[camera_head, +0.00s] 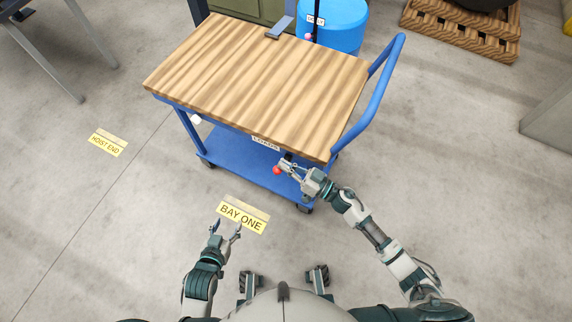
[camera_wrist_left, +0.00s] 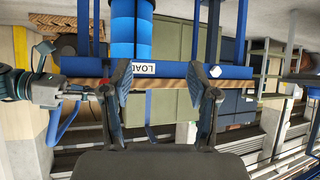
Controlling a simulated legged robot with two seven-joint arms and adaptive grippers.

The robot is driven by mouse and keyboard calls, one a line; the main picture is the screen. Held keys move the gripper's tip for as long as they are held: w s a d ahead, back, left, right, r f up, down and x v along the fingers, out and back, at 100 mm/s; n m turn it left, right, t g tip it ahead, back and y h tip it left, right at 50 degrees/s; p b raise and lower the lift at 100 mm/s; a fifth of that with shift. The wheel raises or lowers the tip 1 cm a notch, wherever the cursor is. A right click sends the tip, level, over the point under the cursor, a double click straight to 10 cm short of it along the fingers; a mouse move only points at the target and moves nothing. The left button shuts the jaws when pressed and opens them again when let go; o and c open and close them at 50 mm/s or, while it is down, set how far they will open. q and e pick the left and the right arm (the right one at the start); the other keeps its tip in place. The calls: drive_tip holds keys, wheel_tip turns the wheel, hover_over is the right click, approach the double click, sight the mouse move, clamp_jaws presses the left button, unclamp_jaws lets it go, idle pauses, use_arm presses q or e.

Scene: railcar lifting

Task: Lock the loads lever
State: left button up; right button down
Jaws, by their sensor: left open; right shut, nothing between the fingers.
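The loads lever shows as a red ball knob (camera_head: 277,170) below the front right part of the cart's near edge. The white LOADS label (camera_head: 265,143) is on that edge, and part of it shows in the left wrist view (camera_wrist_left: 142,69). My right gripper (camera_head: 290,168) is shut beside the red knob, with nothing seen between its fingers; I cannot tell whether it touches the knob. The lever's arm is mostly hidden by the gripper and tabletop. My left gripper (camera_head: 227,227) is open and empty over the floor, away from the cart; its fingers frame the left wrist view (camera_wrist_left: 160,80).
The blue cart has a wooden top (camera_head: 255,75), a lower shelf (camera_head: 240,158) and a blue handle (camera_head: 378,95) at right. A blue drum (camera_head: 340,22) and wooden pallet (camera_head: 455,28) stand behind.

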drive_tip(key=shift+s+a+f, duration=0.1)
drive_tip(key=shift+a, duration=0.75)
drive_tip(key=shift+s+d+f+n, duration=0.15)
drive_tip(key=shift+s+f+n, duration=0.1)
drive_tip(key=shift+f+n, duration=0.25)
drive_tip(key=shift+s+d+f+n, duration=0.1)
drive_tip(key=shift+s+f+n, duration=0.15)
drive_tip(key=shift+n, duration=0.45)
use_arm(q)
drive_tip(key=w+r+t+h+b, duration=0.1)
drive_tip(key=w+r+t+b, duration=0.1)
drive_tip(key=r+t, duration=0.2)
drive_tip(key=w+d+r+t+h+b, duration=0.1)
drive_tip(key=r+t+b, duration=0.1)
drive_tip(key=r+t, duration=0.3)
drive_tip(key=shift+w+d+r+h, duration=0.3)
drive_tip(key=shift+w+r, duration=0.1)
drive_tip(key=shift+r, duration=0.5)
use_arm(e)
wheel_tip(320, 180, down, 11)
drive_tip(key=n+g, duration=0.3)
drive_tip(key=n, duration=1)
drive_tip(key=shift+s+a+r+y, duration=0.2)
drive_tip(key=shift+s+a+y, duration=0.15)
drive_tip(key=shift+s+y, duration=0.05)
